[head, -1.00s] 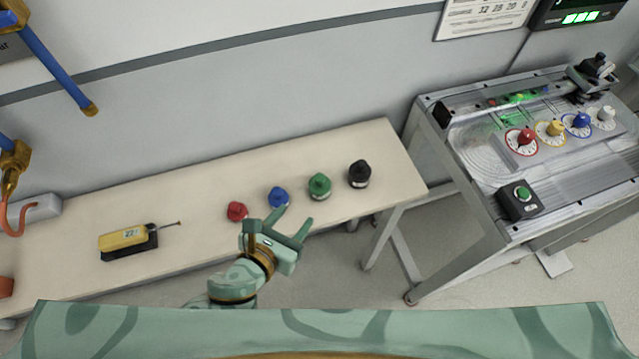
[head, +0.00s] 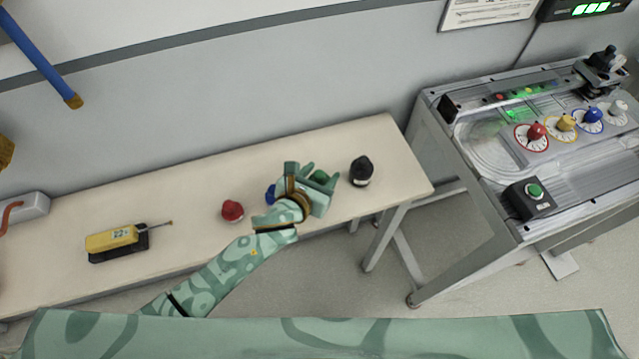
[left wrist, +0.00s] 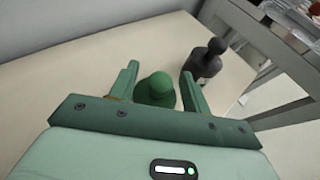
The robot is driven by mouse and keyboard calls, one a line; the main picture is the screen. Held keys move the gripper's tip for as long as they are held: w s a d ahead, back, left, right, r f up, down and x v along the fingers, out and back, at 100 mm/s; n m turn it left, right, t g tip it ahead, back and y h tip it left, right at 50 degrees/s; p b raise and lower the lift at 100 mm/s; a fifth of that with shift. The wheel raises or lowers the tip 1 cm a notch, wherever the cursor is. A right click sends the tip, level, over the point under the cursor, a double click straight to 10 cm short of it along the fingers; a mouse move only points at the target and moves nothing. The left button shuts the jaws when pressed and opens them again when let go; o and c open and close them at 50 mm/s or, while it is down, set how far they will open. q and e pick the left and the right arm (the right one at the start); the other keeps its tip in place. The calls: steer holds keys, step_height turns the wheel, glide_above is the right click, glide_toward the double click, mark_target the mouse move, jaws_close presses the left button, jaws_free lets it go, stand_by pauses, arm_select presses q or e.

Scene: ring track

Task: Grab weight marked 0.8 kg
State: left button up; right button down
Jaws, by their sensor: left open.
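Several weights stand in a row on the beige table: a red one (head: 232,210), a blue one (head: 270,194) partly hidden by my gripper, a green one (head: 320,176) and a black one (head: 361,171). Their markings are too small to read. My left gripper (head: 318,172) is open at the green weight. In the left wrist view the green weight (left wrist: 156,90) shows between the two open fingers (left wrist: 158,80), its lower part hidden by the gripper body. The black weight (left wrist: 205,60) stands just beyond the right finger. My right gripper is not in view.
The table (head: 180,185) has free room behind the weights.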

arm_select(q)
steer(key=shift+r, duration=0.1)
jaws_close()
steer(key=shift+r, duration=0.1)
